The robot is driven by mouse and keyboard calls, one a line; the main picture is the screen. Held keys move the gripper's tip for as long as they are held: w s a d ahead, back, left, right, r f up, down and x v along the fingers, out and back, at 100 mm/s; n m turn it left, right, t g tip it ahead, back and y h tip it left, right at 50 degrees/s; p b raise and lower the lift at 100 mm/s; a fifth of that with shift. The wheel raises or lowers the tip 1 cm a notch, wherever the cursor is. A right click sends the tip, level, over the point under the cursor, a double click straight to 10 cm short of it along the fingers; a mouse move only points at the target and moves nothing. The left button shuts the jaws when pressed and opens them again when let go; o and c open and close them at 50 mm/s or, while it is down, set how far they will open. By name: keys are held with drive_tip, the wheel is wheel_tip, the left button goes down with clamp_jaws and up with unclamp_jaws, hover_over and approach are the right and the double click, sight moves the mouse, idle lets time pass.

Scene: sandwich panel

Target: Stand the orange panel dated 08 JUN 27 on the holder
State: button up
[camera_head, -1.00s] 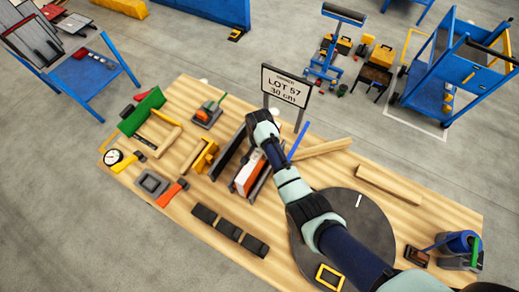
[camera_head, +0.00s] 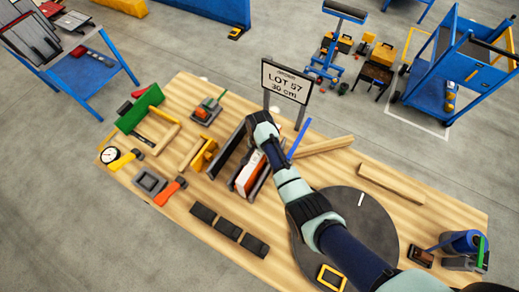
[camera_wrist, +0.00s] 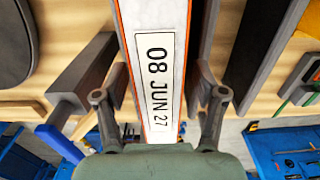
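The panel dated 08 JUN 27 (camera_wrist: 160,50) fills the middle of the wrist view; its white face bears the date label, with a thin orange strip along its right edge. My gripper (camera_wrist: 160,88) has one finger on each side of it. The pads lie at or very near its edges; I cannot tell whether they press on it. In the head view, a white and orange panel (camera_head: 246,175) stands among dark upright plates (camera_head: 228,150), with my gripper (camera_head: 264,140) over its far end, partly hidden by my wrist. I cannot clearly identify the holder.
A LOT 57, 30 cm sign (camera_head: 287,82) stands behind my gripper. A dark round disc (camera_head: 375,225) lies to the right, under my arm. Wooden strips (camera_head: 390,184), black blocks (camera_head: 228,229) and several tools surround the work spot. The wooden table's (camera_head: 430,215) right part has bare room.

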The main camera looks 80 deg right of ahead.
wheel_tip(320, 180, up, 12)
idle(0.5)
idle(0.6)
drive_tip(key=w+a+r+n+t+h+p, duration=0.1)
drive_tip(key=w+a+r+n+t, duration=0.3)
drive_tip(key=w+a, duration=0.45)
drive_tip(key=w+a+r+n+t+h+p, duration=0.1)
drive_tip(key=w+a+r+n+h+p, duration=0.1)
drive_tip(key=w+a+r+n, duration=0.6)
drive_tip(key=a+r+n+t+y, duration=0.1)
drive_tip(key=a+r+n+t, duration=0.1)
drive_tip(key=a+r, duration=0.3)
drive_tip(key=s+a+r+n+t+y+p, duration=0.1)
drive_tip(key=a+r+n+t, duration=0.2)
drive_tip(key=a, duration=0.8)
drive_tip(key=a+r+n+t+y, duration=0.1)
drive_tip(key=a+r+n+t, duration=0.1)
drive_tip(key=a+r+n, duration=0.2)
drive_tip(key=a+r, duration=0.3)
drive_tip(key=a, duration=0.1)
drive_tip(key=shift+s+a+n+t, duration=0.15)
drive_tip(key=shift+s+n+t, duration=0.15)
drive_tip(key=shift+t, duration=0.1)
